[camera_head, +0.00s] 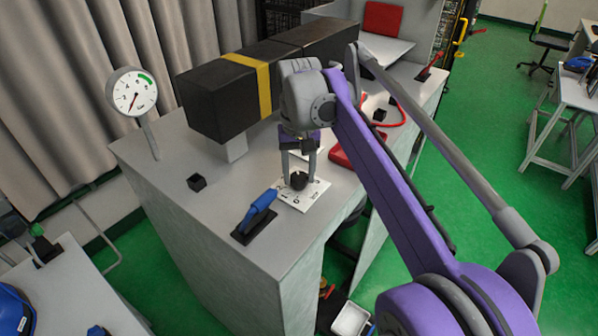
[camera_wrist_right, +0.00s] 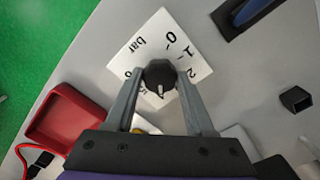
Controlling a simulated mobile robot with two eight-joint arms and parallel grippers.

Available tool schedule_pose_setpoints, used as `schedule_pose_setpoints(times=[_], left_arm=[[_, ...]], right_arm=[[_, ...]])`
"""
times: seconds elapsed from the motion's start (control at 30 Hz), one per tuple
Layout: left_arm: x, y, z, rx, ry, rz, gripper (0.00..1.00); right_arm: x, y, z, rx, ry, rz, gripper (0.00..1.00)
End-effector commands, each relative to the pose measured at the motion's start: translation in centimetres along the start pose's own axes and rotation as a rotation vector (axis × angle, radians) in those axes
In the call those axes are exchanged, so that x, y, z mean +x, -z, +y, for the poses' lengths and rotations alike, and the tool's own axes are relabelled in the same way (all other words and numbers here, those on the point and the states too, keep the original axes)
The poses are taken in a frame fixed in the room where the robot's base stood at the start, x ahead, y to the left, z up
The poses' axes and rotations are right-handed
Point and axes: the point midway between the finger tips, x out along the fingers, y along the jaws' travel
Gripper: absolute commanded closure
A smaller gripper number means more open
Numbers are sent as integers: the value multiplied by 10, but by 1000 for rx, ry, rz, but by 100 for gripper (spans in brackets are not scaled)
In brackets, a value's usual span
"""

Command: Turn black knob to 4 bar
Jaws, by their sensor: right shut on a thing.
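The black knob (camera_head: 299,182) sits on a white scale plate (camera_head: 312,192) on the grey bench top. My right gripper (camera_head: 298,176) points down at it with one finger on each side, shut on the knob. In the right wrist view the knob (camera_wrist_right: 160,73) is between the fingertips, and its white mark points toward the picture's bottom. The plate shows "bar", 0, 1 and 2; other numbers are partly hidden by the fingers. The round pressure gauge (camera_head: 134,92) stands at the bench's left; its red needle points down and slightly left, near the low end. My left gripper is not in view.
A blue-handled lever (camera_head: 259,209) stands close in front of the plate. A small black block (camera_head: 197,182) is to its left. A large black box with a yellow band (camera_head: 231,96) lies behind. A red tray (camera_wrist_right: 66,115) is beside the plate.

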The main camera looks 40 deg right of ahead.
Motion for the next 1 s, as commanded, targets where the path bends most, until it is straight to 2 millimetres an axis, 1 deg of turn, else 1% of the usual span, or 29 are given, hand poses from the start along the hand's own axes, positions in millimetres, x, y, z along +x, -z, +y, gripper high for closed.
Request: schedule_pose_setpoints(times=[0.1,0.13,0.2,0.3,0.57,0.67,0.77,1.0], left_arm=[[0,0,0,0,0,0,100],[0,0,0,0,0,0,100],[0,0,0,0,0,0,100],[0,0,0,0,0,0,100],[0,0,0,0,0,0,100],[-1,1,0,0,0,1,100],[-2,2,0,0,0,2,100],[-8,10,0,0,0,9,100]], right_arm=[[0,0,0,1,0,1,100],[0,0,0,1,0,1,44],[0,0,0,1,0,1,32],[0,0,0,1,0,1,16],[0,0,0,1,0,1,16],[-6,0,0,2,0,1,16],[-19,0,0,2,0,1,16],[-69,1,0,2,1,2,16]])
